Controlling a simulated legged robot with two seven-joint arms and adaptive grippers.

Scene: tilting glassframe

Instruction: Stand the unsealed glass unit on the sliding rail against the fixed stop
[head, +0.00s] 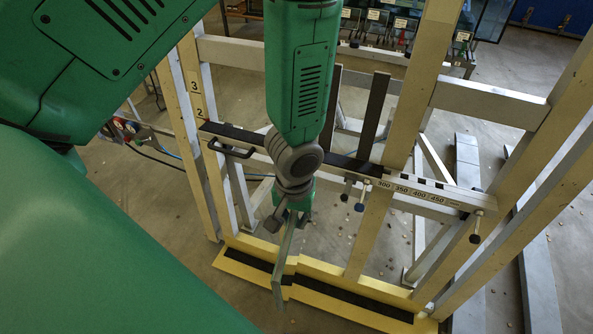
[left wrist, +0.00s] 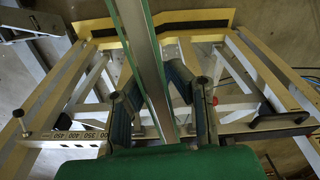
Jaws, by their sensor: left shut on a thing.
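The glass unit (head: 283,252) shows nearly edge-on in the head view, a narrow pale green strip hanging below my left gripper (head: 288,218). In the left wrist view the unit (left wrist: 142,50) runs up between the two fingers, which are shut on it. The sliding rail (head: 432,191), a crossbar with a 300 to 450 scale and a black strip, lies behind the gripper. The unit appears in front of the rail and apart from it. Dark upright bars (head: 374,112) stand above the rail; I cannot tell which part is the fixed stop. My right gripper is not in view.
A yellow lower ledge (head: 232,256) with black strips crosses the frame's foot; clearance between it and the unit's lower end is unclear. Wooden posts (head: 408,110) rise around the rail. A black handle (head: 230,150) and clamp knobs stick out from the rail.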

